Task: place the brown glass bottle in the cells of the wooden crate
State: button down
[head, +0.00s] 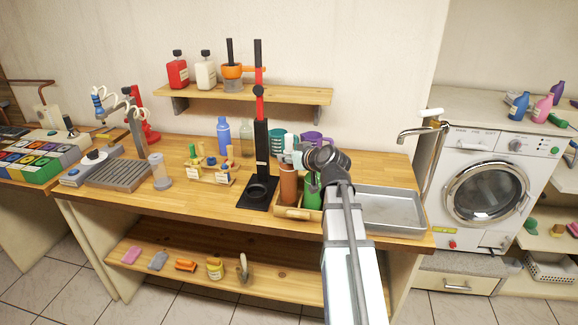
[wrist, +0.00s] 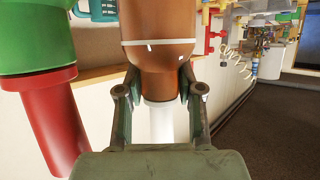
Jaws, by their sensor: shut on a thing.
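The brown glass bottle (head: 288,184) stands upright at the wooden crate (head: 291,213). My gripper (head: 291,152) is at its upper end. In the wrist view my gripper (wrist: 158,92) is shut on the brown bottle (wrist: 155,45), with one finger on each side and a white part showing past them. The crate stands on the worktop between the black stand and the metal tray. A green bottle (head: 312,196) is beside the brown one; in the wrist view a green bottle with a red part (wrist: 45,110) shows at left. The brown bottle's base and the cells are hidden.
Teal (head: 278,137) and purple (head: 312,136) vessels stand behind the crate. A tall black stand (head: 262,150) rises close at left. A metal tray (head: 391,209) and a tap (head: 420,132) are at right.

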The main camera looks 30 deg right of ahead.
aim_at(290, 167)
jog(key=shift+f+p, duration=0.3)
jog(key=shift+f, duration=1.7)
jog(key=c, duration=1)
grip_release()
jog(key=shift+r, duration=0.2)
jog(key=shift+s, duration=0.35)
jog(key=b+v, duration=0.2)
jog(key=v, duration=0.9)
jog(key=shift+s+d+r+b, duration=0.1)
jog(key=shift+s+r+b, duration=0.05)
jog(key=shift+b, duration=0.15)
